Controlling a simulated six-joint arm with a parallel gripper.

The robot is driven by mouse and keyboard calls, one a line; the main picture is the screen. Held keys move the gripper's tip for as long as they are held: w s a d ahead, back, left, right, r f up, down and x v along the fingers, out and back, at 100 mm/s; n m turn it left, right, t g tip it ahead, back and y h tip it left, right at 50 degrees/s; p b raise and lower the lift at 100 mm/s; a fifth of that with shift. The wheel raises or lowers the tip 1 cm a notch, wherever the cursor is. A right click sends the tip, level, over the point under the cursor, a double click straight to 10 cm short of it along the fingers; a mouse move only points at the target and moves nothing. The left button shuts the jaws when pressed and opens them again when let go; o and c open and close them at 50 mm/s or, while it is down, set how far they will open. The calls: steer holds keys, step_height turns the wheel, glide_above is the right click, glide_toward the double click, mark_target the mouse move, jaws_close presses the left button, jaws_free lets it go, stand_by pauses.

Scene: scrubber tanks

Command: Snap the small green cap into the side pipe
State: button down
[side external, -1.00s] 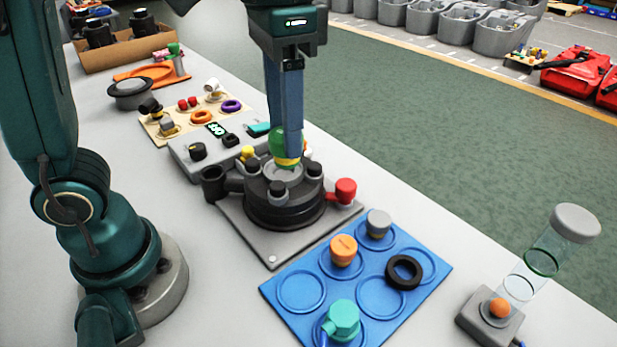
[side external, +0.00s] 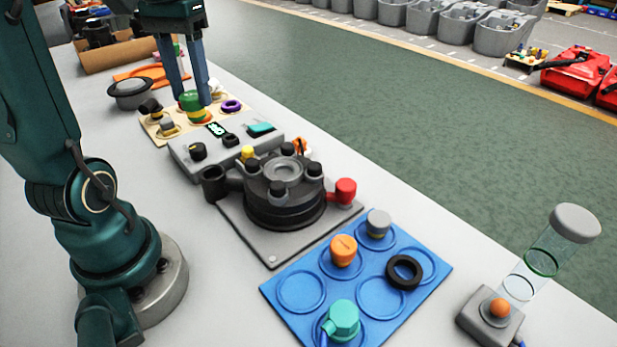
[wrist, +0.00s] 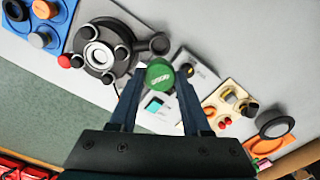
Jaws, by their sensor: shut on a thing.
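My gripper (side external: 192,98) is shut on a green cap (side external: 190,101) with a yellow band below it. In the side view it appears over the tray of small parts. The wrist view shows the round green top of the cap (wrist: 160,73) between my two fingers (wrist: 159,84). The black round tank fitting (side external: 284,198) stands on a grey plate, its top centre bare. Its dark side pipe (side external: 213,184) sticks out at left; a red-capped stub (side external: 346,190) is at right. In the wrist view the side pipe (wrist: 160,44) is near the held cap, apart from it.
A beige tray (side external: 160,141) holds knobs and rings. A grey control box (side external: 190,165) with a display lies between it and the fitting. A blue tray (side external: 437,267) holds several caps and a black ring. A clear tube stand (side external: 492,322) is at front right.

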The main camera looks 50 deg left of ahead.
mark_target(197, 116)
steer(key=shift+f, duration=4.75)
steer(key=shift+d+f, duration=0.1)
steer(key=shift+f, duration=1.4)
steer(key=shift+r, duration=0.1)
jaws_free()
steer(key=shift+r, duration=3.5)
